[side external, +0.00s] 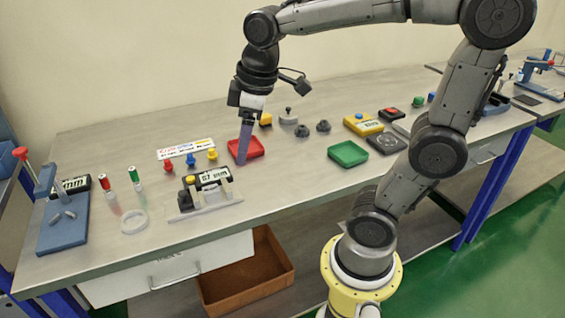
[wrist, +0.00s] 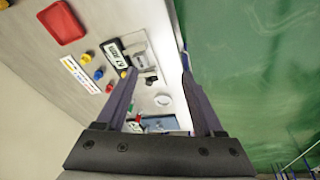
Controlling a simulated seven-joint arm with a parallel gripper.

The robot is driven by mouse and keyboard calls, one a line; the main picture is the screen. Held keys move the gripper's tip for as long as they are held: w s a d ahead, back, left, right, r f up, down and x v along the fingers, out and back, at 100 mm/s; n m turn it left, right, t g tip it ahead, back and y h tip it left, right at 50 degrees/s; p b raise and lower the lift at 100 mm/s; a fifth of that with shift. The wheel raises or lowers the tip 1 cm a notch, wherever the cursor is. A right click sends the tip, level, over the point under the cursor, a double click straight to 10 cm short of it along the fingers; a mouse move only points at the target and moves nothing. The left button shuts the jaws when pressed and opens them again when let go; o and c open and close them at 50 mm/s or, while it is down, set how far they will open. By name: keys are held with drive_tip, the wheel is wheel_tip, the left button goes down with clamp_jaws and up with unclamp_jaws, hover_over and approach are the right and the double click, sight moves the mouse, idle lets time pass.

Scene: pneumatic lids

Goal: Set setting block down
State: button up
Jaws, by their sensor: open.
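My gripper (side external: 241,162) points down beside the red tray and the grey fixture, with its long purple-grey fingers seen nearly edge-on. In the wrist view its fingers (wrist: 158,72) are spread wide apart with nothing held between them. A grey measuring fixture (side external: 212,201) with a black digital display (side external: 208,178) stands on the bench, just left of my fingertips; the display also shows in the wrist view (wrist: 117,53). Small metal and dark parts sit at this fixture; I cannot tell which of them is the setting block.
A red tray (side external: 247,156) lies close behind my fingers, and a green tray (side external: 348,154) lies to the right. Several coloured knobs (side external: 191,160) stand behind the fixture. A white ring (side external: 134,221) and a blue stand (side external: 64,223) are at left.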

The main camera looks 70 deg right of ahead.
drive_tip(key=s+a+f+m+t, duration=0.1)
drive_tip(key=s+m, duration=0.3)
drive_tip(key=s, duration=0.6)
drive_tip(key=shift+a+f+t, duration=0.25)
drive_tip(key=shift+f+t, duration=0.55)
